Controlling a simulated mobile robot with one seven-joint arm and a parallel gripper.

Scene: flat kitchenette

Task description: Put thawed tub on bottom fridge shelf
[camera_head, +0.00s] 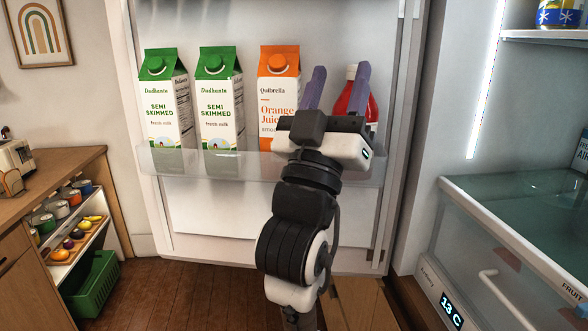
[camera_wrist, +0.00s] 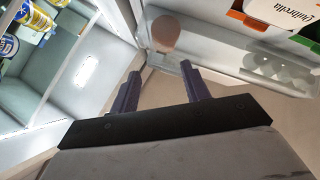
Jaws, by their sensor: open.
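My gripper (camera_head: 338,88) is open, with its two purple fingers apart and nothing between them. In the head view it is in front of the open fridge door's shelf, by the red bottle and the orange juice carton. It also shows in the wrist view (camera_wrist: 162,92). The fridge interior is at the right of the head view, with a glass shelf (camera_head: 520,184) above a drawer marked FRUIT. No tub that I can make out as the thawed one is in view. A blue and yellow container (camera_head: 560,14) stands on a higher shelf, cut off by the frame.
The door shelf (camera_head: 200,163) holds two green milk cartons (camera_head: 218,105), an orange juice carton (camera_head: 278,90) and a red bottle (camera_head: 360,105). A wooden counter (camera_head: 50,172) stands at left, with a green crate (camera_head: 92,285) below it.

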